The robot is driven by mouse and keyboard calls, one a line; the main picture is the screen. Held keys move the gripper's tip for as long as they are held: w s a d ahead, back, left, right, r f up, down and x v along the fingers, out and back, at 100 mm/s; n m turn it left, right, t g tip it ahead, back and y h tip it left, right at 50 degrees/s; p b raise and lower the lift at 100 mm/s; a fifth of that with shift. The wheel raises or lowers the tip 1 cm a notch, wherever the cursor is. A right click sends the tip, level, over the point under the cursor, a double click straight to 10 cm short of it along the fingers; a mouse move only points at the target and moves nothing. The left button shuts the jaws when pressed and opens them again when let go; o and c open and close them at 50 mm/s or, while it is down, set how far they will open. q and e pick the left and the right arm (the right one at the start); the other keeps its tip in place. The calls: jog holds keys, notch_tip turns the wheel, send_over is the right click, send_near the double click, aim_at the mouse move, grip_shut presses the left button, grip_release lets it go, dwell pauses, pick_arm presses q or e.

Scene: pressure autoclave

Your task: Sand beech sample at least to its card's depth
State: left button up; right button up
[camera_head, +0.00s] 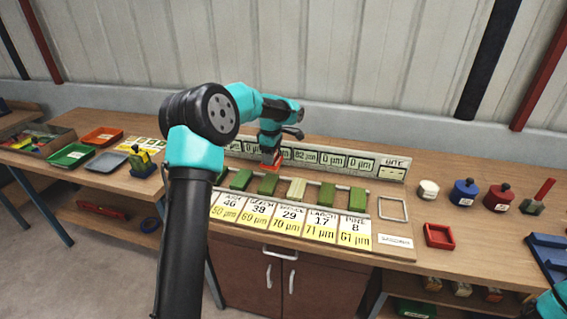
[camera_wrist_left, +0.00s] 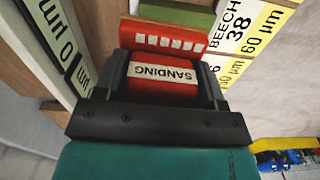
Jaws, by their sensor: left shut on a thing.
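My left gripper (camera_head: 271,158) is shut on the red sanding block (camera_head: 271,168), which also shows in the left wrist view (camera_wrist_left: 163,78) with its SANDING label upside down. The block is at the far end of the green beech sample (camera_head: 268,185); I cannot tell whether they touch. The beech card (camera_head: 256,211) in front reads 38 and 60 µm; it shows in the left wrist view (camera_wrist_left: 245,35). A green sample edge (camera_wrist_left: 180,14) shows beyond the block there. A wrist-view readout (camera_wrist_left: 68,50) shows 0 µm. Only a teal piece of my right arm shows.
Other green samples and one pale sample (camera_head: 297,189) stand in the row. The readout strip (camera_head: 385,166) behind shows 82 µm behind the pale one. Knobbed blue (camera_head: 465,193) and dark red (camera_head: 498,198) blocks and a red tray (camera_head: 439,236) lie right. Coloured trays lie left.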

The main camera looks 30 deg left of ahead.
pick_arm(q)
jog(key=shift+a+r+n, duration=0.1)
jog(key=shift+a+n, duration=0.25)
jog(key=shift+n, duration=0.05)
jog(key=shift+f, duration=1.5)
notch_tip(320, 180, up, 4)
jog(key=shift+r, duration=0.1)
